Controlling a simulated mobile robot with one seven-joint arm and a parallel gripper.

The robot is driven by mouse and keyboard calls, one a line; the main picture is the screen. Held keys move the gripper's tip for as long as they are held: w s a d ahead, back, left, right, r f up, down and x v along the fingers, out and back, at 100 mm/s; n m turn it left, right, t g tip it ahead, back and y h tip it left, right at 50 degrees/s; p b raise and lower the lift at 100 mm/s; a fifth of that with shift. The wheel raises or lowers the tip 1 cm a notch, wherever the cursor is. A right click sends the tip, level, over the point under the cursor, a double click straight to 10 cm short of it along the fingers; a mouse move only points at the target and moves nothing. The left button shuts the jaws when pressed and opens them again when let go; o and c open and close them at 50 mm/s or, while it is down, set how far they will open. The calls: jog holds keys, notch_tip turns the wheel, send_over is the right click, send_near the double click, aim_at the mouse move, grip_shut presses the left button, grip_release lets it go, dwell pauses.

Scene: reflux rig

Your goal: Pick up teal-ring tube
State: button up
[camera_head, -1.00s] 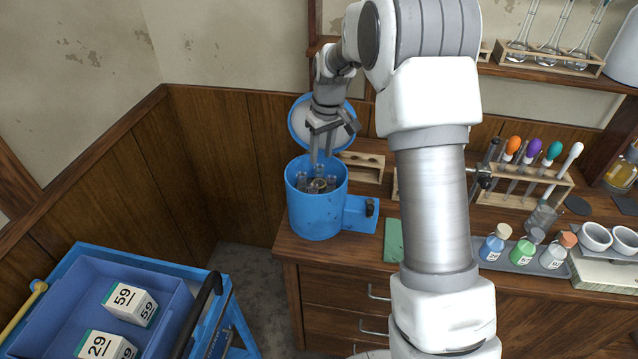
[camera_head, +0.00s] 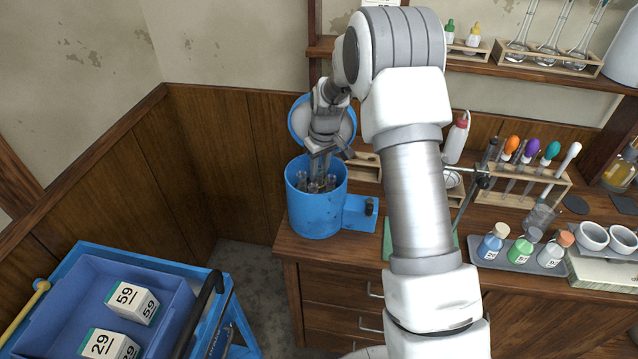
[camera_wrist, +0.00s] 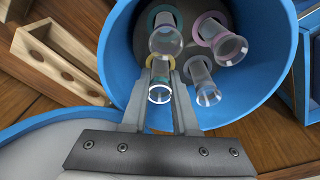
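The teal-ring tube (camera_wrist: 165,40) stands in the blue drum (camera_wrist: 122,35). It is clear glass, with its teal ring at the top of the wrist view, beyond my fingertips. My gripper (camera_wrist: 164,75) reaches down into the drum, fingers apart. Another clear tube (camera_wrist: 159,94) shows between the fingers, with a yellow ring behind it. I cannot tell whether the fingers touch it. Two more tubes, one pink-ringed (camera_wrist: 232,47) and one with an unclear ring (camera_wrist: 207,94), stand to the right. In the head view my gripper (camera_head: 319,170) is over the drum (camera_head: 316,215); single tubes are hard to tell apart.
The drum's lid (camera_head: 345,122) stands open behind my gripper. A wooden rack (camera_head: 366,168) is close to the right, also in the wrist view (camera_wrist: 60,62). The bench holds bottles (camera_head: 490,243) and a rack of coloured droppers (camera_head: 520,185). A blue cart (camera_head: 150,335) stands at lower left.

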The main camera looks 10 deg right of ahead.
grip_shut()
jog(key=shift+r, duration=0.15)
notch_tip(320, 180, up, 28)
dwell(0.5)
notch_tip(320, 180, up, 16)
jog(key=p, duration=1.1)
jog(key=shift+f, duration=0.2)
